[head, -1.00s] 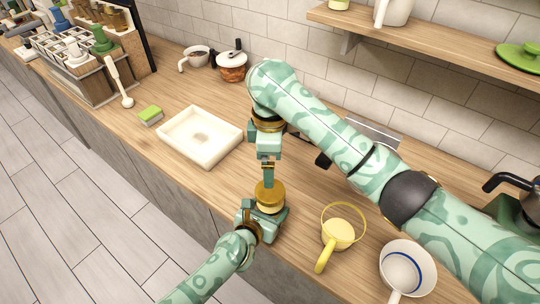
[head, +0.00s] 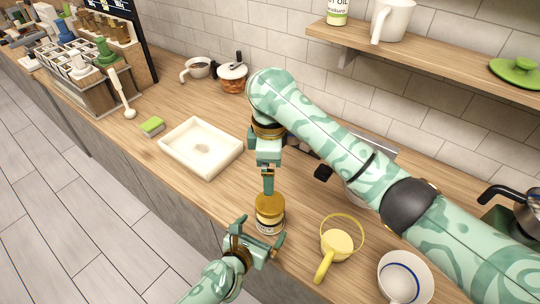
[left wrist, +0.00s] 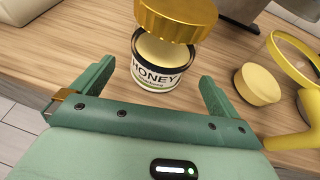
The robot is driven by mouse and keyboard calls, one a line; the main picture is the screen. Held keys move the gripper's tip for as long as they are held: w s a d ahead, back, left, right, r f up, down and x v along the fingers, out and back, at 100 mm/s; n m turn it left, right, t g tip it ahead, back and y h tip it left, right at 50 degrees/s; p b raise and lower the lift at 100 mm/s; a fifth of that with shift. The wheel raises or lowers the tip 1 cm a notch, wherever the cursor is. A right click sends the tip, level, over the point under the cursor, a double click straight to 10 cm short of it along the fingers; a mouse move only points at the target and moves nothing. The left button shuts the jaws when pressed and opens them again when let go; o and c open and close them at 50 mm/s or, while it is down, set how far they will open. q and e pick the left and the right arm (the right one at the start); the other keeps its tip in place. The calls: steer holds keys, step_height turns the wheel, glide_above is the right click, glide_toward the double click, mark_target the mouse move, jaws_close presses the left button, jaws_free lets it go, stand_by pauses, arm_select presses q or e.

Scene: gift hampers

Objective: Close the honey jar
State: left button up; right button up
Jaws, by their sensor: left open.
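The honey jar (left wrist: 158,72) stands upright on the counter with a white HONEY label. Its mouth shows open in the left wrist view, with pale contents inside. The gold lid (left wrist: 177,17) is above the mouth with a gap between them; it also shows in the head view (head: 270,207), where it hides most of the jar (head: 269,229). My right gripper (head: 268,184) points down onto the lid and appears shut on it; its fingertips are partly hidden. My left gripper (head: 259,246) is open and empty, its fingers apart on the near side of the jar.
My right arm spans the counter. Bare counter lies between tray and jar.

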arm_select(q)
steer(key=v, duration=1)
steer(key=shift+s+a+p, duration=0.2)
steer(key=shift+s+p, duration=0.05)
steer(key=shift+p, duration=0.2)
